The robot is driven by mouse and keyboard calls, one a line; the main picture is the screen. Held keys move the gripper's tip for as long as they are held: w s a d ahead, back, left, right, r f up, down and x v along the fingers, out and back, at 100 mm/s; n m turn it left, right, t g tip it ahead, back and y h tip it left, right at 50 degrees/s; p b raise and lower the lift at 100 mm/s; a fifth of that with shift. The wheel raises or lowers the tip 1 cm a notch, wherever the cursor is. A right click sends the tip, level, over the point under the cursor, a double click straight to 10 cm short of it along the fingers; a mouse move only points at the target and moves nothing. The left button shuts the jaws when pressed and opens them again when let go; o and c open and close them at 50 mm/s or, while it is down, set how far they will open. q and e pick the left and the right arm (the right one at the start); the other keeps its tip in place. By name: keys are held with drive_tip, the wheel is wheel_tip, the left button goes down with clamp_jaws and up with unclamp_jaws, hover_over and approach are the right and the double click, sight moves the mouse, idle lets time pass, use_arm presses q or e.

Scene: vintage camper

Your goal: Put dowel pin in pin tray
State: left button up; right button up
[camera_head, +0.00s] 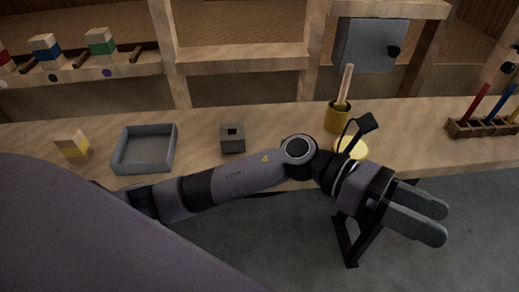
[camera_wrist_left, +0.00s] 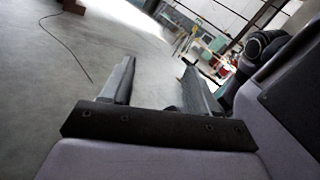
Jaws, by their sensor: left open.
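A light wooden rod (camera_head: 346,84), which looks like the dowel pin, stands slightly tilted in a yellow cup (camera_head: 337,118) on the workbench. A shallow grey square tray (camera_head: 118,160), which looks like the pin tray, sits empty at the left of the bench. My left gripper (camera_head: 440,222) is open and empty, out past the bench's front edge over the floor, to the right of and nearer than the cup. In the left wrist view its fingers (camera_wrist_left: 158,66) stand apart with nothing between them. My right gripper is not in view.
A grey block with a square hole (camera_head: 232,140) sits between tray and cup. A wood-and-yellow block (camera_head: 73,146) is left of the tray. A yellow object (camera_head: 350,147) is partly hidden by my left wrist. A wooden rack (camera_head: 482,128) with coloured rods stands at right. Shelves rise behind.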

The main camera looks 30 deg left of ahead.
use_arm(q)
drive_tip(key=w+a+f+n+t+y, duration=0.25)
drive_tip(key=a+f+n+t, duration=0.35)
drive_tip(key=n, duration=0.6)
drive_tip(key=w+a+f+n+t+y, duration=0.1)
drive_tip(key=w+a+n+t+y, duration=0.2)
drive_tip(key=n+t, duration=0.65)
drive_tip(key=w+a+f+n+t+y, duration=0.2)
drive_tip(key=a+f+n+t+y, duration=0.25)
drive_tip(key=n, duration=0.85)
drive_tip(key=s+a+f+n+g+y, duration=0.3)
drive_tip(key=s+a+f+n, duration=0.3)
drive_tip(key=f, duration=0.3)
drive_tip(key=s+a+f+n+g+y, duration=0.3)
drive_tip(key=s+a+f+n, duration=0.4)
drive_tip(key=f+n, duration=0.2)
drive_tip(key=shift+s+a+f, duration=0.25)
drive_tip(key=shift+s+f, duration=0.05)
drive_tip(key=shift+f, duration=0.1)
drive_tip(key=shift+r, duration=0.1)
wheel_tip(320, 180, up, 6)
drive_tip(key=p, duration=0.8)
drive_tip(key=shift+s+a+r+y, duration=0.25)
drive_tip(key=shift+a+y, duration=0.05)
drive_tip(key=shift+a, duration=0.1)
